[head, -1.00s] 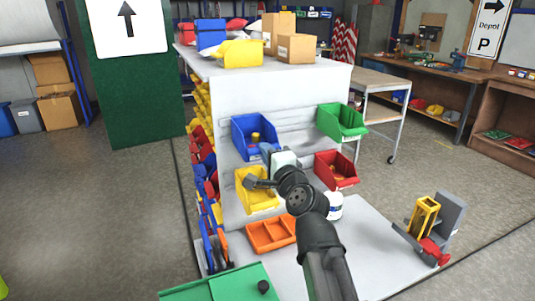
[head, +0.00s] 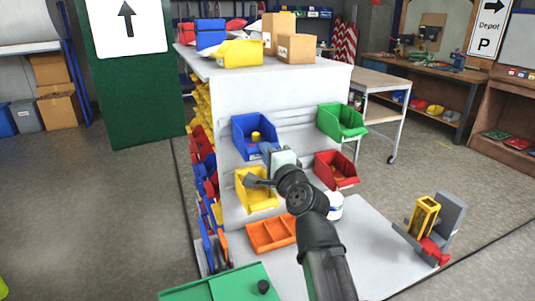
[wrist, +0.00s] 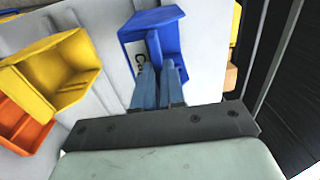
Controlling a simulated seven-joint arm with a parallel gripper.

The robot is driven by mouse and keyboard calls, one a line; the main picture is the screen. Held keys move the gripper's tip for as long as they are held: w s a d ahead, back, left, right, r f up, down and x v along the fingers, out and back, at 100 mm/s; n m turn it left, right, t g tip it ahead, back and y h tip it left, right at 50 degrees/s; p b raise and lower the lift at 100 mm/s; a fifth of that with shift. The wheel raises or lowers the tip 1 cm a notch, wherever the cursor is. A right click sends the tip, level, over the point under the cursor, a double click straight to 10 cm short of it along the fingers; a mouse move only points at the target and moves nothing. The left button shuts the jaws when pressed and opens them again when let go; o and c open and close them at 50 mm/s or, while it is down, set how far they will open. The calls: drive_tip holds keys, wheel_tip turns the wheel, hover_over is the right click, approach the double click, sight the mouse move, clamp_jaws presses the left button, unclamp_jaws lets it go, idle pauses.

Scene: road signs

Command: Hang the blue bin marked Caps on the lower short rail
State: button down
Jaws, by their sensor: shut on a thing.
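The blue bin (head: 241,139) is at the upper left of the white panel, with a small yellow thing (head: 255,137) inside. In the wrist view the blue bin (wrist: 136,36) shows a white label, of which only "Ca" can be read. My gripper (wrist: 158,78) is shut on the bin's front wall, its fingers partly covering the label. Pale horizontal rails (head: 293,121) run across the panel. I cannot tell whether the bin's back rests on a rail or is just clear of it.
A yellow bin (head: 257,200) hangs just below the blue one. A green bin (head: 343,122) is at upper right and a red bin (head: 336,168) lies below it. An orange tray (head: 272,234) and a white tub (head: 335,207) stand on the base below.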

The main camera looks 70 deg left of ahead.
drive_tip(key=shift+r, duration=1.1)
drive_tip(key=d, duration=1.4)
idle(0.7)
